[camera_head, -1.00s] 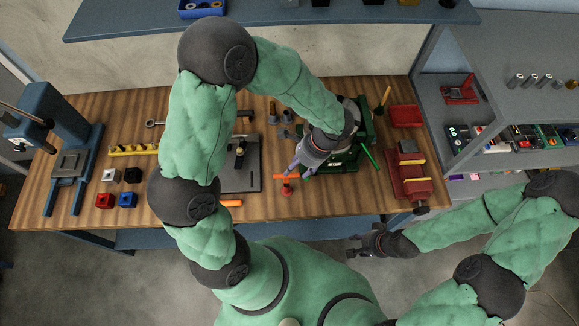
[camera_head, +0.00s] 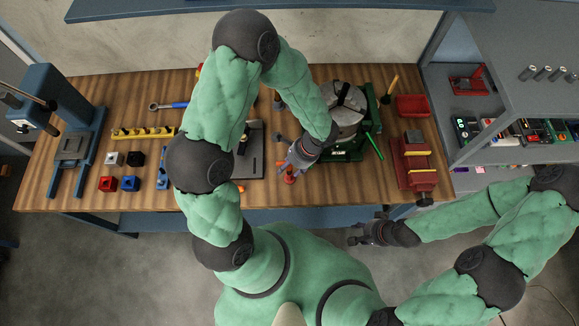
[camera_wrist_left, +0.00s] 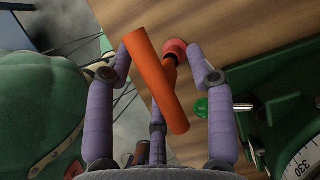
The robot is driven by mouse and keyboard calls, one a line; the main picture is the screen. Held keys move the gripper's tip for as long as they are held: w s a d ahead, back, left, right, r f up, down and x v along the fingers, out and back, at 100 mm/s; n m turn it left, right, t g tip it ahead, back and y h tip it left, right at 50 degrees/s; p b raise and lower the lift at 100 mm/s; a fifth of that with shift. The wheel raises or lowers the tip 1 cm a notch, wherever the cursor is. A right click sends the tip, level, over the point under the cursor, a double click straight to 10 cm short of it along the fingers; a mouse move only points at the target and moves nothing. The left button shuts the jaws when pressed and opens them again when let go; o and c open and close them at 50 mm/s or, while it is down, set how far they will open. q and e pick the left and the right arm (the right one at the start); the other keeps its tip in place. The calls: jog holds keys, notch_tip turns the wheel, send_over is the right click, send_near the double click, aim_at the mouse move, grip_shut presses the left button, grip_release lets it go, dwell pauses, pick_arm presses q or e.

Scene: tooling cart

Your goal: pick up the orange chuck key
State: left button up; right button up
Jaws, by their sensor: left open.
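The orange chuck key (camera_wrist_left: 160,85) lies between the spread fingers of my left gripper (camera_wrist_left: 160,78) in the left wrist view. Its thick orange crossbar runs diagonally, and a red round piece (camera_wrist_left: 175,48) shows beside it. In the head view my left gripper (camera_head: 291,160) is over the key near the bench's front edge. It is open, and I cannot tell whether any finger touches the key. Only a small red-orange part of the key (camera_head: 290,175) shows there. My right gripper (camera_head: 368,235) is open and empty, off the front of the bench.
A green machine with a round grey chuck (camera_head: 345,108) and green handle (camera_head: 373,145) stands just right of my left gripper. A red vise (camera_head: 414,165) and red tray (camera_head: 412,106) are further right. Coloured blocks (camera_head: 130,184) and a yellow holder (camera_head: 143,133) are left.

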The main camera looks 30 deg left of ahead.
pick_arm(q)
jog(key=shift+s+f, duration=0.1)
grip_shut()
notch_tip(320, 180, up, 10)
jog(key=shift+p, duration=0.5)
dwell(0.3)
jog(key=c, duration=0.8)
grip_release()
grip_shut()
